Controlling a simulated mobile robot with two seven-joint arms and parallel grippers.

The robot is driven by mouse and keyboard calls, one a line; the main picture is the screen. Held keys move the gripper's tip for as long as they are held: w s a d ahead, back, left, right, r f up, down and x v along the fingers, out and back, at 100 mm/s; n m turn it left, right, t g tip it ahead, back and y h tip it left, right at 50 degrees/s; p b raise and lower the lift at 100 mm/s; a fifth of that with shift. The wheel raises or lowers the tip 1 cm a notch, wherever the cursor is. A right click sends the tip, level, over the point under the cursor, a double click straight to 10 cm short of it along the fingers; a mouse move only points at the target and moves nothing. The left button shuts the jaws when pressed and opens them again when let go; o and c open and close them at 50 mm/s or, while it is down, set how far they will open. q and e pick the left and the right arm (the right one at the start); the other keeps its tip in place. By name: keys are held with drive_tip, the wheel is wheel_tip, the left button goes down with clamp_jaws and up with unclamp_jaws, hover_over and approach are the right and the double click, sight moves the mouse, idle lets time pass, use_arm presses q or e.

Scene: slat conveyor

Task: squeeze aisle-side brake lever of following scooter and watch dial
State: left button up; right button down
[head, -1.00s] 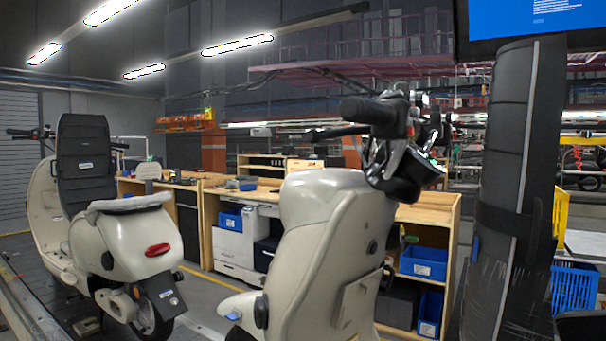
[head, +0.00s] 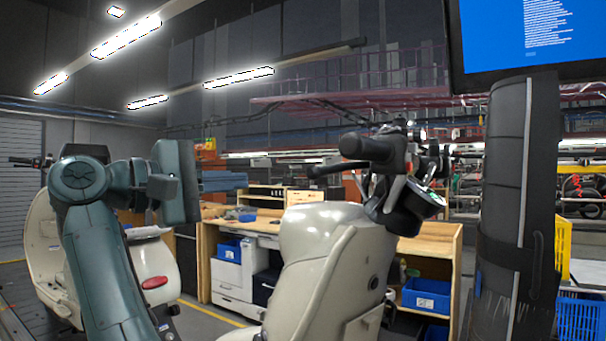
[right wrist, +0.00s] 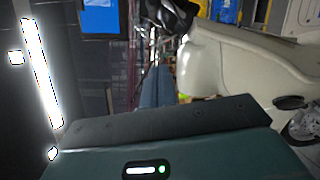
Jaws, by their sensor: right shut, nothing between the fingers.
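The near cream scooter (head: 325,245) stands front centre with its handlebar toward the right. A black grip (head: 368,148) ends its handlebar, and a black brake lever (head: 328,168) sticks out to the left just below the grip. The round dial housing (head: 412,205) shows a green glow at its edge; its reading is too small to tell. My right gripper (head: 222,181) is shut and empty, pointing right, left of the lever and clear of it. In the right wrist view its grey-blue fingers (right wrist: 156,88) lie together, near the cream body (right wrist: 235,70). My left gripper is not in view.
Another cream scooter (head: 45,250) stands at left, partly behind my right arm. Wooden workbenches (head: 208,245) with blue bins (head: 425,295) stand behind. A dark column (head: 505,200) and a blue monitor (head: 530,35) are at right. Open air separates gripper and lever.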

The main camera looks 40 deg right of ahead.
idle(0.3)
use_arm(q)
drive_tip(key=p, duration=0.1)
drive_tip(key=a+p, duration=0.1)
drive_tip(key=p, duration=0.1)
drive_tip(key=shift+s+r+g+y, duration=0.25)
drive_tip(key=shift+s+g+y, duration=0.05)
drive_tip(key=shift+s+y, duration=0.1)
use_arm(e)
drive_tip(key=s+d+r, duration=0.1)
drive_tip(key=s+d, duration=0.3)
drive_tip(key=d, duration=0.6)
drive_tip(key=shift+s+d, duration=0.15)
drive_tip(key=shift+d, duration=0.25)
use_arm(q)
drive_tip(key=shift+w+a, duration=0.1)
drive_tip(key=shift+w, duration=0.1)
use_arm(e)
drive_tip(key=shift+r, duration=0.1)
